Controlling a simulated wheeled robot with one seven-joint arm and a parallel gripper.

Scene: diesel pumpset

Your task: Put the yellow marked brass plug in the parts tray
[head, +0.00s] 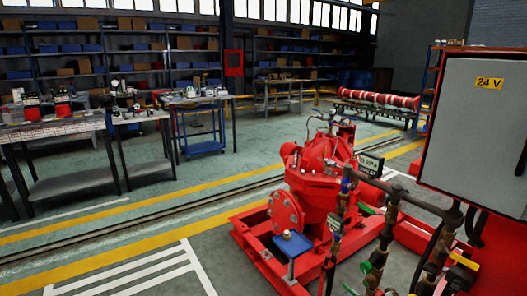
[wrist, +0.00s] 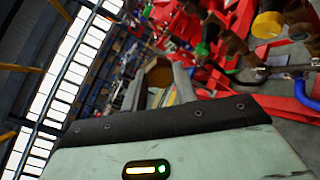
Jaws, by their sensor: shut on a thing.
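My gripper (wrist: 158,88) shows in the wrist view with its two grey fingers on either side of a brown, brass-coloured six-sided plug (wrist: 159,74). It is shut on this plug and holds it up, clear of other things. I cannot make out a clear yellow mark on it. A small blue tray (head: 292,243) on a stand, seemingly the parts tray, is in front of the red pump in the head view. My gripper is not seen in the head view, so its distance from the tray cannot be told.
The red pump (head: 321,176) stands on a red base frame. Pipes with brass fittings (head: 388,222) and a yellow part (head: 463,260) rise at the right, below a grey 24 V cabinet (head: 478,130). Workbenches (head: 60,128) stand at the left. The floor at front left is clear.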

